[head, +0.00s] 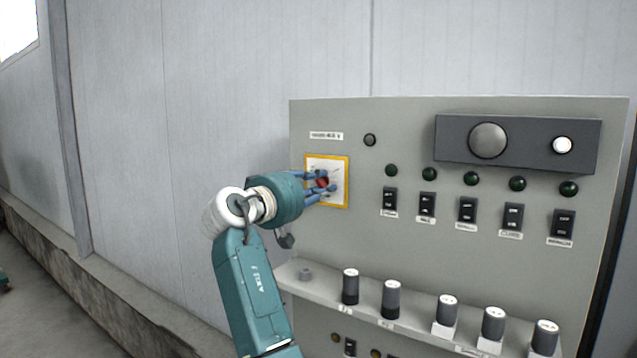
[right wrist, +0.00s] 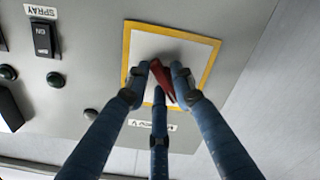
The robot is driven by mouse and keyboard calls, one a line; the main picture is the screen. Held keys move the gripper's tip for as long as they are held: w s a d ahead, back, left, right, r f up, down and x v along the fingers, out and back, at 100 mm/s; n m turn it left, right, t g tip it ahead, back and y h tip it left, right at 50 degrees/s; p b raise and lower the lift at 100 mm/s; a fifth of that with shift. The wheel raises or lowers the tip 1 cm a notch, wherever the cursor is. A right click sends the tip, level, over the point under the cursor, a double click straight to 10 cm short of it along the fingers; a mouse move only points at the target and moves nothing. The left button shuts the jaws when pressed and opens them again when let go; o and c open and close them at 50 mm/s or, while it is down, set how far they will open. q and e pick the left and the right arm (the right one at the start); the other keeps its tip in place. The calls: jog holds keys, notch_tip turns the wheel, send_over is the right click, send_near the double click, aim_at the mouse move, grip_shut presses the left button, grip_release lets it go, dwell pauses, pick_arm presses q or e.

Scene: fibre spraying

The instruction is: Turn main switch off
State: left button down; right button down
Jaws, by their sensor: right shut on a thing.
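The main switch is a red handle (right wrist: 162,80) on a white plate with a yellow border (head: 345,203). In the head view the red handle (head: 322,183) shows only partly between my fingers. My right gripper (head: 324,185) reaches the plate from the left and is shut on the red handle. In the right wrist view the fingers of my right gripper (right wrist: 163,84) close around the handle, which sits tilted on the plate (right wrist: 190,47). My left gripper is not in view.
A grey control panel (head: 420,240) carries several black rocker switches (head: 467,209) and dark green lamps (head: 471,178). A dark box (head: 520,145) has a large round knob. Several grey cylindrical knobs (head: 391,299) stand on the ledge below. The wall left of the panel is bare.

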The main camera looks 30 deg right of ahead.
jog(key=shift+n, duration=0.6)
jog(key=c, duration=1.7)
grip_release()
jog(key=shift+d, duration=0.1)
jog(key=shift+o, duration=0.2)
jog(key=shift+d, duration=0.15)
jog(key=shift+s+a, duration=0.15)
jog(key=shift+a, duration=0.35)
jog(key=v, duration=1.1)
jog(key=shift+f, duration=0.1)
